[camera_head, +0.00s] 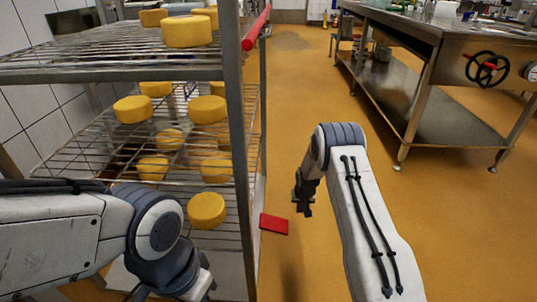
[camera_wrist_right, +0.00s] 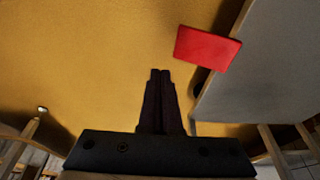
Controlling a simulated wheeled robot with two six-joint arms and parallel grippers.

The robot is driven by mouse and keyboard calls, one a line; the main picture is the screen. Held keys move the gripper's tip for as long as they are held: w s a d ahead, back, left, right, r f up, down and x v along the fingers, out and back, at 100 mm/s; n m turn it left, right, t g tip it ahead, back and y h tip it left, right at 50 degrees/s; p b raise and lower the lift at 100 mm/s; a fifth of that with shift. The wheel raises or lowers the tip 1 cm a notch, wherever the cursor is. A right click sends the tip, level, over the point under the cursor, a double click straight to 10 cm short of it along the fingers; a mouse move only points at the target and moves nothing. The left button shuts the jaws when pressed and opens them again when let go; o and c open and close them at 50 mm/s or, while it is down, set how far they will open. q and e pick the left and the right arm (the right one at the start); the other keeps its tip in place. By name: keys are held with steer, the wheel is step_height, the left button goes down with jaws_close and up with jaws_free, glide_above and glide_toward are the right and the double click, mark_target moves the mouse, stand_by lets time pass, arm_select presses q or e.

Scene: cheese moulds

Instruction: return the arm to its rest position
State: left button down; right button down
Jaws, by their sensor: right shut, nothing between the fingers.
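My right arm comes in from the bottom of the head view. It bends down at its blue-grey joint, and its dark gripper (camera_head: 303,206) hangs over the open floor, right of the rack. In the right wrist view the two fingers (camera_wrist_right: 160,76) are together with nothing between them. My left arm comes in from the left edge of the head view, in front of the rack; its gripper is not visible.
A wire rack (camera_head: 235,120) with several yellow cheeses (camera_head: 206,210) stands at left. A red flat piece (camera_head: 274,224) is at the rack's foot; it also shows in the wrist view (camera_wrist_right: 207,48). A steel table (camera_head: 430,100) stands at right. The floor (camera_head: 300,90) between is clear.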

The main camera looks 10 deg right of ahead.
steer(key=s+a+r+n, duration=0.1)
steer(key=s+a+r, duration=0.2)
steer(key=s+r, duration=0.45)
steer(key=s+a+r+n, duration=0.1)
steer(key=s+a+r, duration=0.35)
steer(key=r, duration=0.65)
steer(key=s+a+r+n, duration=0.1)
steer(key=s+r, duration=0.2)
steer(key=s, duration=0.4)
steer(key=s+a+r, duration=0.1)
steer(key=s+r, duration=0.1)
steer(key=s, duration=0.6)
steer(key=s+a+r+n+g+y+p, duration=0.25)
steer(key=s+a+r+n+p, duration=0.35)
steer(key=s+a+r, duration=0.65)
step_height(320, 180, up, 36)
steer(key=s+a+n+p, duration=0.1)
steer(key=p, duration=3.5)
steer(key=shift+s+r+g+h+p, duration=0.2)
steer(key=shift+s+g+h+p, duration=0.15)
steer(key=shift+g, duration=0.1)
steer(key=shift+a, duration=0.1)
